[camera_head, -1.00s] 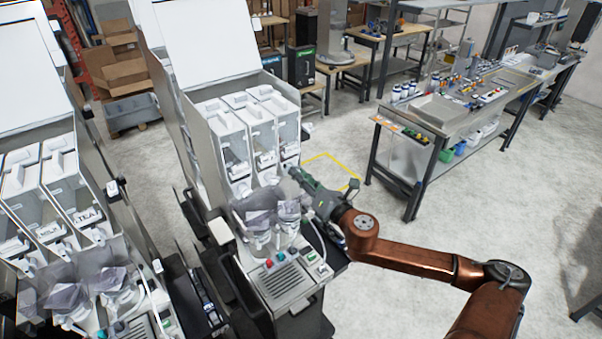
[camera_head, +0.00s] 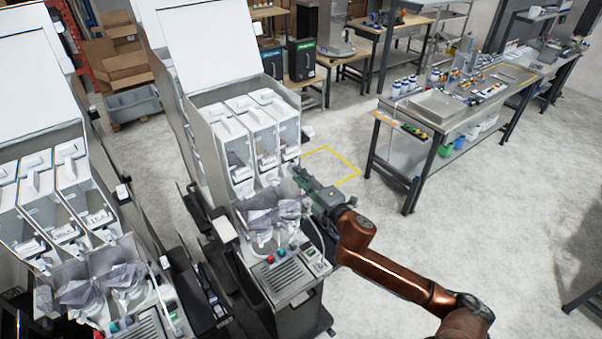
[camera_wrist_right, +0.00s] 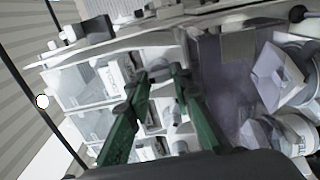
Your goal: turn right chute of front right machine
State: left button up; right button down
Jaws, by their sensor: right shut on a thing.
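The front right machine (camera_head: 217,125) is a tall white dispenser with its lid raised and three clear-fronted canisters (camera_head: 266,137) side by side. Below them are clear grey mixing bowls (camera_head: 262,218). My right gripper (camera_head: 301,179) reaches in from the right, level with the foot of the rightmost canister. In the right wrist view, its green fingers (camera_wrist_right: 160,78) are shut on the small grey right chute (camera_wrist_right: 158,71). The fingers and arm partly hide the chute in the head view, so its turn angle is unclear. My left gripper is not in view.
A second dispenser (camera_head: 35,165) stands close on the left, with a narrow dark gap between the machines. The front panel (camera_head: 287,277) has coloured buttons and a drip grille. A workbench (camera_head: 448,112) stands back right. The floor (camera_head: 500,225) on the right is clear.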

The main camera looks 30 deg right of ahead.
jog(key=m+p, duration=1)
jog(key=m, duration=1.4)
jog(key=shift+f, duration=0.1)
dwell(0.5)
jog(key=c, duration=1.7)
grip_release()
jog(key=shift+s, duration=0.1)
jog(key=s, duration=0.8)
jog(key=s+d, duration=0.1)
jog(key=s, duration=0.2)
jog(key=shift+s, duration=0.4)
